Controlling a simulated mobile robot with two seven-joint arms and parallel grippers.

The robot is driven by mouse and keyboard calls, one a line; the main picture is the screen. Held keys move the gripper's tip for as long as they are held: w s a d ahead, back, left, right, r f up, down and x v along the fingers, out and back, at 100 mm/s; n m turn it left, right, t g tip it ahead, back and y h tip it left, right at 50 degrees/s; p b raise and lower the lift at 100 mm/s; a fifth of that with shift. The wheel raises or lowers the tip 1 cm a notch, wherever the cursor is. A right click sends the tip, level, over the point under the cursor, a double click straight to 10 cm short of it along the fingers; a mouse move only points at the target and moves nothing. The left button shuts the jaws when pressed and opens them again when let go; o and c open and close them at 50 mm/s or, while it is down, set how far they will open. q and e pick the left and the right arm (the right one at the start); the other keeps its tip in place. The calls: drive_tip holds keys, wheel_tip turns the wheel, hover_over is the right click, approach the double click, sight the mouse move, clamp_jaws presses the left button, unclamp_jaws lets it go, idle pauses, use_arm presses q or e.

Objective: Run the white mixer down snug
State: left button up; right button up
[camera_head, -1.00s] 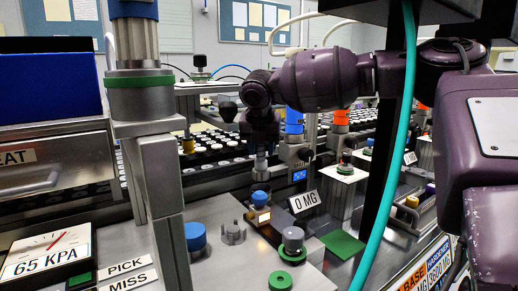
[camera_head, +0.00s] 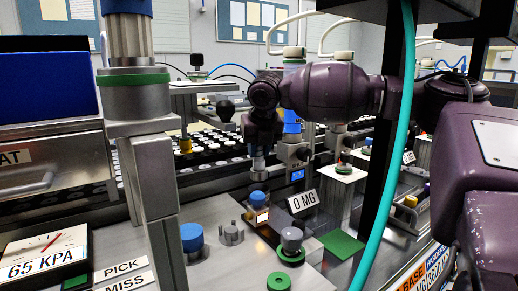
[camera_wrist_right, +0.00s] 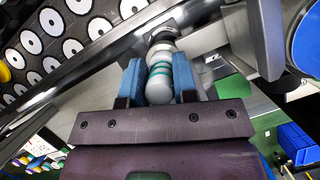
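My right gripper (camera_wrist_right: 159,83) has its two blue fingers closed around a pale cylindrical piece with teal bands (camera_wrist_right: 159,86), which appears to be the white mixer. In the head view my right gripper (camera_head: 259,147) hangs at the middle, pointing down, and a pale metallic tip (camera_head: 258,164) shows below it. A blue-topped part (camera_head: 258,199) stands upright just under that tip, with a small gap. Whether the held piece is that tip cannot be told. My left gripper is not in view.
A blue knob (camera_head: 192,236), a grey pronged fitting (camera_head: 231,233) and a grey-capped part on a green ring (camera_head: 291,242) stand on the metal plate nearby. A teal hose (camera_head: 392,150) crosses the right side.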

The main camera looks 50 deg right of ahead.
drive_tip(key=m+g+h, duration=0.1)
drive_tip(key=m, duration=0.2)
drive_tip(key=shift+m, duration=0.4)
drive_tip(key=shift+o, duration=0.7)
drive_tip(key=shift+m+g, duration=0.5)
drive_tip(key=shift+m, duration=0.6)
drive_tip(key=o, duration=0.9)
drive_tip(key=shift+c, duration=0.2)
drive_tip(key=w+v, duration=0.1)
drive_tip(key=v, duration=0.6)
drive_tip(key=shift+s+a+r, duration=0.2)
drive_tip(key=shift+s+a, duration=0.2)
